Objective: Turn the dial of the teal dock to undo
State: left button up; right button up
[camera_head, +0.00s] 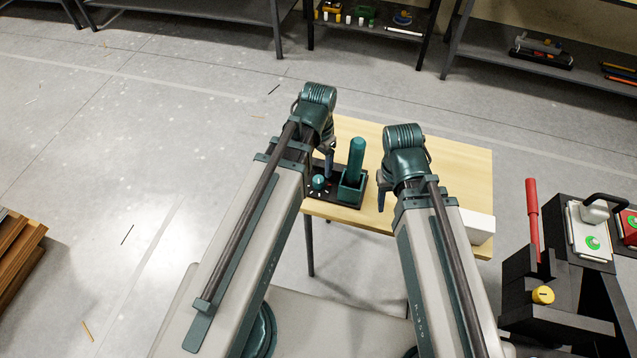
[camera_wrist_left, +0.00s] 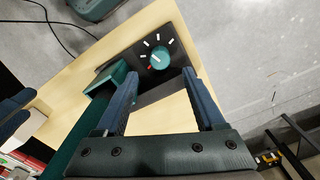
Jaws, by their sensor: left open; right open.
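The teal dock (camera_head: 350,193) stands on a black base on the light wood table, with a tall teal cylinder (camera_head: 356,157) upright in it. Its round teal dial (camera_head: 318,182) is on the left part of the base. In the left wrist view the dial (camera_wrist_left: 160,57) has white tick marks and one red mark around it; its exact setting is too small to tell. My left gripper (camera_wrist_left: 160,76) is open, its fingertips just short of the dial in that view, with nothing between them. My right gripper (camera_head: 381,190) is open and empty, right of the dock.
The wood table (camera_head: 460,170) is clear behind and right of the dock. A white box (camera_head: 478,226) sits at its right edge. A dark stand with a red handle (camera_head: 532,210) and a yellow knob (camera_head: 543,295) is at right. Shelves line the back.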

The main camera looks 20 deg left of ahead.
aim_at(318, 179)
pick_arm(q)
notch_tip(318, 179, down, 7)
jog(key=b, duration=0.5)
jog(key=shift+r+b, duration=0.1)
jog(key=shift+b, duration=0.25)
pick_arm(e)
notch_tip(318, 179, down, 7)
jog(key=shift+r, duration=0.1)
pick_arm(q)
jog(key=shift+c, duration=0.2)
grip_shut()
